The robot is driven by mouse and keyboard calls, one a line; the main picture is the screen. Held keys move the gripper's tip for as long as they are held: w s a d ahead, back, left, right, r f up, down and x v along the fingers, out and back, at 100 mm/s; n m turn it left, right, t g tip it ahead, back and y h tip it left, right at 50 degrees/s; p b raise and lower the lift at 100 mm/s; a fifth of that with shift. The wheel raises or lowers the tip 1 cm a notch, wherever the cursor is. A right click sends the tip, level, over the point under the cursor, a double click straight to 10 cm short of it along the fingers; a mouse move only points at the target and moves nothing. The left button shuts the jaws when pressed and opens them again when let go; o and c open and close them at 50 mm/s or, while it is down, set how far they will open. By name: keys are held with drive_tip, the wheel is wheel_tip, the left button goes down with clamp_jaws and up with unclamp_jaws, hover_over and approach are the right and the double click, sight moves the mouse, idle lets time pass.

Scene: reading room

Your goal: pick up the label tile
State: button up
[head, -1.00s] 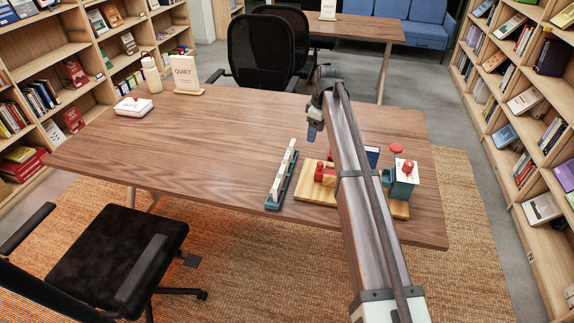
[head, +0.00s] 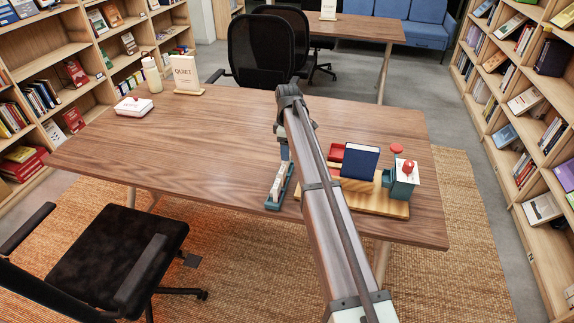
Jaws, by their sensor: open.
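A narrow teal rack (head: 271,205) stands on the wooden table, left of a wooden board. Several small white tiles (head: 276,190) stand in it, which look like the label tiles; I cannot tell which one is meant. My gripper (head: 285,153) is over the far end of the rack, and my arm hides that end and some tiles. The gripper is open. Its fingertips are too small and too covered to tell whether a tile lies between them.
A red tray (head: 337,151) and red disc (head: 397,148) are near. A white box (head: 134,107) and QUIET sign (head: 186,75) stand far left. The table's middle-left is clear.

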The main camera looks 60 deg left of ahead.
drive_tip(key=shift+a+f, duration=0.15)
drive_tip(key=shift+f, duration=2.95)
drive_tip(key=shift+c, duration=0.2)
